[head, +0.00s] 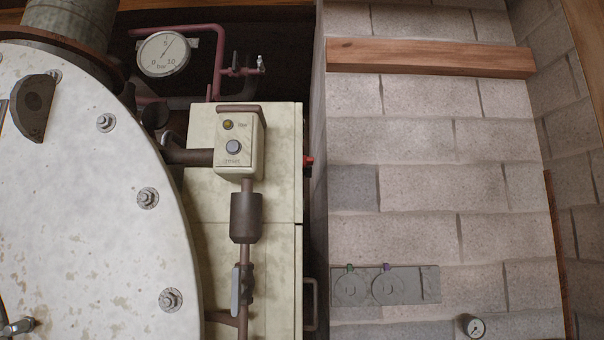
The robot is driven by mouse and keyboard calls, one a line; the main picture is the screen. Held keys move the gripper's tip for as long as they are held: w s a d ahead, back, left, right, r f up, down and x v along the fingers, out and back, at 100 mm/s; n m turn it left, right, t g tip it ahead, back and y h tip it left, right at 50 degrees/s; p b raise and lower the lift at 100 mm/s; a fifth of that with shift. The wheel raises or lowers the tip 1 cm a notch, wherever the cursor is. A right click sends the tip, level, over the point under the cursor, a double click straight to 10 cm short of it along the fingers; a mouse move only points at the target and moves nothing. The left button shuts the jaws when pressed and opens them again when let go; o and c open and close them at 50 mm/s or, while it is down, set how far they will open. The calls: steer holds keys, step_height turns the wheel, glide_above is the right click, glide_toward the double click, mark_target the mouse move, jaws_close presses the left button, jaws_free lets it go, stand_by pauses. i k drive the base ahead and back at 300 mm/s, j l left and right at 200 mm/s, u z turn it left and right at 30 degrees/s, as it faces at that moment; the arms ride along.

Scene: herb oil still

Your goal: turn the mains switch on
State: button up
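No part is clearly marked as the mains switch. A small red knob (308,161) sticks out from the right side of the cream cabinet (285,200), seen edge-on; it may be the switch, but its face and setting are hidden. A cream control box (240,145) on the cabinet front has an amber lamp (228,124) and a round grey button (233,147) with small lettering below it. My gripper is not in view.
A large pale bolted disc (85,220) fills the left. A pressure gauge (163,54) and reddish pipes stand behind. A lever valve (236,290) and a cabinet handle (310,305) are low. The block wall (420,150) carries a wooden beam (430,58), grey plate (430,284) and small dial (472,326).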

mark_target(308, 160)
steer(key=i+l+u, duration=0.25)
steer(key=i+l, duration=0.25)
steer(key=l, duration=0.2)
steer(key=i+l+u, duration=0.15)
steer(key=l, duration=0.2)
steer(key=i+l+u, duration=0.15)
steer(key=l, duration=0.25)
steer(key=i, duration=0.1)
